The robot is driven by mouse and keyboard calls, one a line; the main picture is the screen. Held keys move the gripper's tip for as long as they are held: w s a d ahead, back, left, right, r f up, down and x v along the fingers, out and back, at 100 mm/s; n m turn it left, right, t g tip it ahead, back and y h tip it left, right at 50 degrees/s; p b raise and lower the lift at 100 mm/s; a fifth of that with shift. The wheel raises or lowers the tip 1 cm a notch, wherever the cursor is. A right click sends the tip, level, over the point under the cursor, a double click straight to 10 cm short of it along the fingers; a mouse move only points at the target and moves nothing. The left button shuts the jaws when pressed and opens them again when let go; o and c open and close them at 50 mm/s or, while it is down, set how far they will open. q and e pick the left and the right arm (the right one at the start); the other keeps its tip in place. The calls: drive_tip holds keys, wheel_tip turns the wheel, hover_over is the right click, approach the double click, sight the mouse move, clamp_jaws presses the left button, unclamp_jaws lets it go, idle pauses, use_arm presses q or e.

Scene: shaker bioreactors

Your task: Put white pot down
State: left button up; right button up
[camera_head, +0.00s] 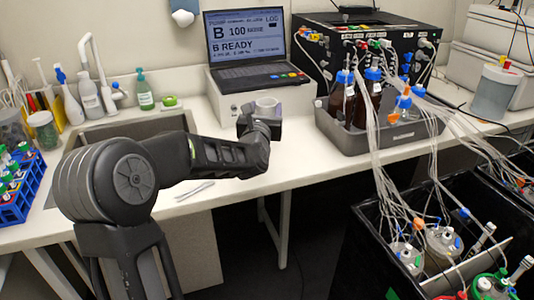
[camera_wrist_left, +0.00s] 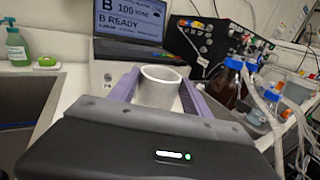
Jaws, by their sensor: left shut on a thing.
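The white pot (camera_wrist_left: 160,88) is a short open-topped cylinder, seen in the left wrist view between the purple fingers of my left gripper (camera_wrist_left: 157,90). The gripper is shut on it. In the head view the pot (camera_head: 266,103) shows just beyond my left gripper (camera_head: 264,113), in front of the laptop and close to the white counter (camera_head: 205,122). The pot looks roughly upright. Its base is hidden by the gripper, so I cannot tell whether it touches the counter. My right gripper is in neither view.
A laptop (camera_head: 247,45) sits on a white box behind the pot. A grey tray (camera_head: 345,136) with brown bottles and tubing stands to the right. A sink (camera_head: 110,135) and a green soap bottle (camera_head: 144,93) are to the left. White tweezers (camera_head: 196,190) lie near the front edge.

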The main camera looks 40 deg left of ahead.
use_arm(q)
drive_tip(key=shift+f+p, duration=0.35)
drive_tip(key=shift+f, duration=2.8)
wheel_tip(320, 180, down, 3)
drive_tip(key=shift+f, duration=0.45)
drive_tip(key=o, duration=0.9)
drive_tip(key=shift+f, duration=0.1)
drive_tip(key=shift+c, duration=0.2)
drive_tip(key=o, duration=0.5)
drive_tip(key=shift+c, duration=0.2)
